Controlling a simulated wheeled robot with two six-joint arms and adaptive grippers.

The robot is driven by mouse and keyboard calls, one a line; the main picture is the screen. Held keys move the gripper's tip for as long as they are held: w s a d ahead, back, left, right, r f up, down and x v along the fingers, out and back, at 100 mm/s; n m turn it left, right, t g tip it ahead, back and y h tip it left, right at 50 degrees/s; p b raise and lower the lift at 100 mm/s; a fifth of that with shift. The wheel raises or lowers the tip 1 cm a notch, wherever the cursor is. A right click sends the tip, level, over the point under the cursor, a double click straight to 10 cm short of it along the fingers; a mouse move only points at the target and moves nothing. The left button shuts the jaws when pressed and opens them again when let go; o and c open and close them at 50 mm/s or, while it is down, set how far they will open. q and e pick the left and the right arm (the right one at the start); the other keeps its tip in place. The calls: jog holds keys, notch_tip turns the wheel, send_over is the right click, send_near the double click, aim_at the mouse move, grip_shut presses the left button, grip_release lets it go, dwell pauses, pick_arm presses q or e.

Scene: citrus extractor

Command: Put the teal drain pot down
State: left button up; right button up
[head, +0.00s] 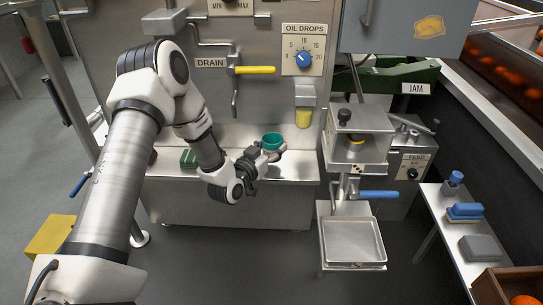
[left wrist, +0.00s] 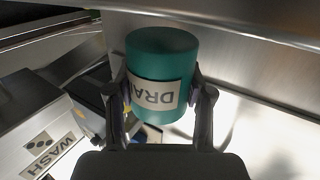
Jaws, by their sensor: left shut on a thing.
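The teal drain pot (head: 271,140) is at the back of the steel shelf (head: 298,170), right of and below the drain spout (head: 235,103). I cannot tell whether its base touches the shelf. In the left wrist view the pot (left wrist: 160,62) shows as a teal cylinder with a white label reading "DRA", the rest hidden by a finger. My left gripper (head: 268,155) is shut on it, and the fingers (left wrist: 160,103) press its two sides. My right gripper is not in view.
A yellow drain lever (head: 254,70) and a yellow cup under a dispenser (head: 303,117) are on the back panel. A dark green object (head: 188,158) lies left on the shelf. A press with a blue handle (head: 378,195) and a metal tray (head: 352,262) stand to the right.

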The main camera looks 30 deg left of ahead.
pick_arm(q)
jog(key=shift+f+b, duration=0.3)
jog(key=shift+f, duration=1.1)
jog(key=o, duration=1.1)
jog(key=shift+o, duration=0.2)
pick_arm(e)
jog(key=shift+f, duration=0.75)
pick_arm(q)
jog(key=shift+r, duration=0.15)
